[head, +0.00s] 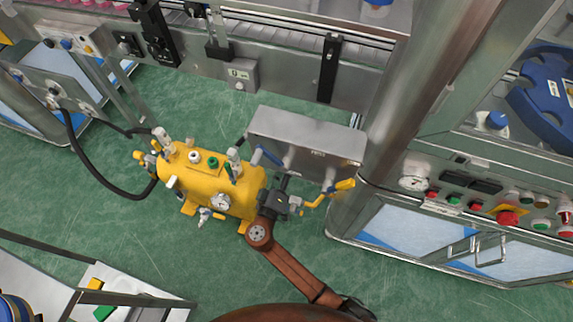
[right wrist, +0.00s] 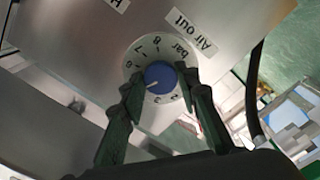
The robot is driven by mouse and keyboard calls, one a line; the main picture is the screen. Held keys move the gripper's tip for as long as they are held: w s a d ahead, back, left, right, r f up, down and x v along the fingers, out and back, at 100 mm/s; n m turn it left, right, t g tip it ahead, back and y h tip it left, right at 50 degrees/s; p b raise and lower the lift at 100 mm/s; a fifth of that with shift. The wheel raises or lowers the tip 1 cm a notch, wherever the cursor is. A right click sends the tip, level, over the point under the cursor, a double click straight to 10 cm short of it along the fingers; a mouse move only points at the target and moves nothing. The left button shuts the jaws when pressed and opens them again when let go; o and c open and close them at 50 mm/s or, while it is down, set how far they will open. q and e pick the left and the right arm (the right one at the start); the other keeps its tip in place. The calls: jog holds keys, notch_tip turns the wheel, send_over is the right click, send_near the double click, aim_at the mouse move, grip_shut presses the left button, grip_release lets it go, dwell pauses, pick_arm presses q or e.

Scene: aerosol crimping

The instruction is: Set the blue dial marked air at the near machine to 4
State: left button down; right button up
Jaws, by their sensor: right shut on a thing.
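The blue dial (right wrist: 159,76) sits on a metal panel in the right wrist view, inside a pale round scale with dark numbers and the word bar. A label reading Air out (right wrist: 190,32) is beside it, turned over in this view. My right gripper (right wrist: 161,78) is shut on the dial, one dark finger on each side. The dial's white mark points to the lower left, towards the left finger, which hides part of the scale; I cannot read the number at it. In the head view my right gripper (head: 284,182) is at the steel box (head: 312,135). My left gripper is not in view.
A yellow tank (head: 205,180) with a gauge and valves stands left of the gripper. A yellow lever (head: 342,186) is close on its right. A steel column (head: 415,85) and a button panel (head: 480,195) stand farther right. Green floor is open below.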

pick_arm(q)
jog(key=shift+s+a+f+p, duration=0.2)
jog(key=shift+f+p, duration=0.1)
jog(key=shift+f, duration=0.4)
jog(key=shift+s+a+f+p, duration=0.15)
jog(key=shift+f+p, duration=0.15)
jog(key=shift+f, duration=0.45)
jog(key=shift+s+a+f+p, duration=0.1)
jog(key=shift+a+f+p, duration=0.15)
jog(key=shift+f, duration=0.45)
pick_arm(e)
jog(key=shift+n, duration=2.2)
jog(key=o, duration=1.2)
jog(key=shift+c, duration=0.2)
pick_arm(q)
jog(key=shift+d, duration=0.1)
